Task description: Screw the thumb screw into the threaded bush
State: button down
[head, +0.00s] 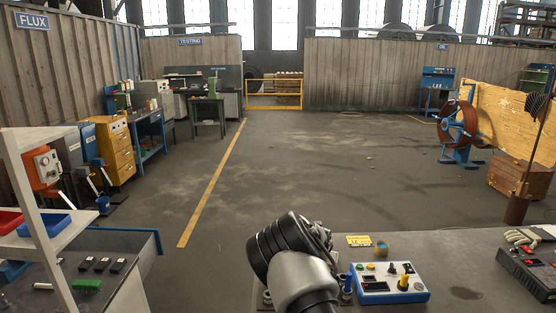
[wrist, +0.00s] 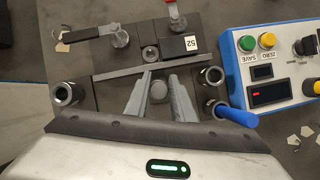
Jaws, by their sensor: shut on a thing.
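In the wrist view my gripper (wrist: 160,79) points down over a dark fixture plate (wrist: 118,62). Its two grey fingers are closed on a round grey piece, seen end-on, which appears to be the thumb screw (wrist: 158,92). A small round metal fitting (wrist: 150,53) sits in the plate just beyond the fingertips. Metal bushes stand at the left (wrist: 68,93) and right (wrist: 210,76) of the plate. I cannot tell which fitting is the threaded bush, nor whether the screw touches one. In the head view my arm hides the gripper and most of the fixture.
A blue handle (wrist: 236,115) lies close right of the fingers. A blue-and-white control box (head: 388,285) stands right of the fixture on the grey bench (head: 465,255).

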jog(key=c, duration=1.7)
grip_release()
jog(key=shift+f, duration=0.1)
jog(key=shift+n+b, duration=0.5)
jog(key=shift+b, duration=0.25)
jog(key=shift+n+y+b, duration=0.5)
jog(key=shift+b, duration=0.1)
jog(key=shift+n+b, duration=0.5)
jog(key=shift+b, duration=0.15)
jog(key=shift+n+y+b, duration=0.4)
jog(key=shift+n+b, duration=0.1)
jog(key=shift+b, duration=0.1)
jog(key=shift+a+n+y+b, duration=0.1)
jog(key=shift+n+y+b, duration=0.5)
jog(key=shift+n+b, duration=0.75)
jog(key=shift+a+n+g+y+b, duration=0.1)
jog(key=shift+n+g+y+b, duration=0.35)
jog(key=shift+n, duration=0.7)
